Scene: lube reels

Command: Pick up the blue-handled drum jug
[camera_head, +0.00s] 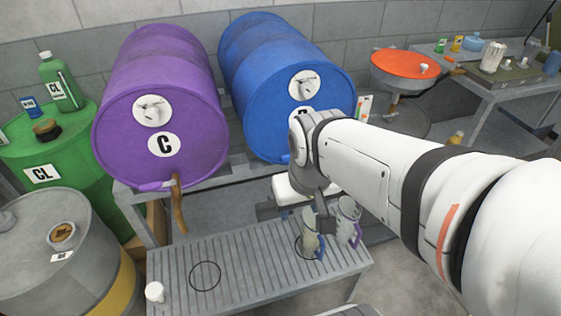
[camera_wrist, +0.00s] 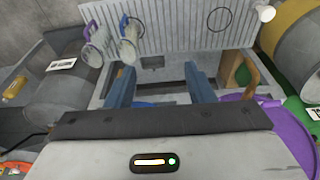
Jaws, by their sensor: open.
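The blue-handled jug (camera_head: 311,236) is a clear, greyish jug standing upright on the slatted grey bench (camera_head: 250,255), with its blue handle facing the front right. In the wrist view the blue-handled jug (camera_wrist: 129,40) is beyond the fingers, up and to the left. A similar jug with a purple handle (camera_head: 347,218) stands close beside it; this one also shows in the wrist view (camera_wrist: 92,43). My gripper (camera_wrist: 160,78) is open and empty, its two fingers apart. In the head view my arm and wrist partly hide it, behind and left of the jugs.
A purple drum (camera_head: 165,75) and a blue drum (camera_head: 270,70) lie on a rack behind the bench. A wooden-looking tap handle (camera_head: 180,210) hangs from the purple drum. A white cap (camera_head: 155,291) sits at the bench's front left. The bench's middle, with a black circle, is clear.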

